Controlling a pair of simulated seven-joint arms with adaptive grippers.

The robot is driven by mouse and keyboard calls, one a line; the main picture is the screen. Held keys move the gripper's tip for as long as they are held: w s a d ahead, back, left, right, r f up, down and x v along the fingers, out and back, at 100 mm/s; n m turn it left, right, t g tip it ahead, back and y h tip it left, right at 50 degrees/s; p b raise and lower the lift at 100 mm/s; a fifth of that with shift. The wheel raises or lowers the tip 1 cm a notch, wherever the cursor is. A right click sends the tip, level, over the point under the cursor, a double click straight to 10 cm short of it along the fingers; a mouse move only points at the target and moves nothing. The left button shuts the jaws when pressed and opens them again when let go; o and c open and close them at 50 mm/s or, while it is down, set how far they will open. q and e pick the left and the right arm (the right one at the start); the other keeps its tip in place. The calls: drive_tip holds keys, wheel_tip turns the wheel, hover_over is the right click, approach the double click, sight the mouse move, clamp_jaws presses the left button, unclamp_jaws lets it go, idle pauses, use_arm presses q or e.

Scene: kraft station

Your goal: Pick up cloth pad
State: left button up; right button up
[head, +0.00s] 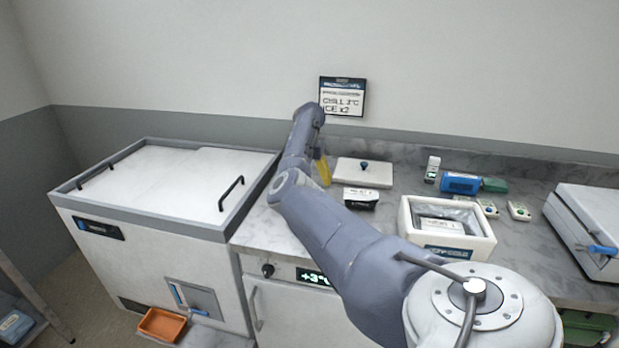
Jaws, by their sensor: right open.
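I cannot single out the cloth pad with certainty. A small yellow thing (323,171) shows just right of my right arm at the back of the marble counter, partly hidden by the arm; I cannot tell if it is cloth. My right gripper (319,153) is at the far end of the arm, small and mostly hidden behind my own forearm, close to the yellow thing. It is open, and I see nothing held in it. My left gripper is out of view.
A white foam box (480,248) holding a pack stands on the counter (395,207). A chest freezer (165,180) stands at left.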

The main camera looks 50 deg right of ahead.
drive_tip(key=shift+s+f, duration=0.15)
drive_tip(key=shift+f, duration=2.9)
drive_tip(key=c, duration=0.9)
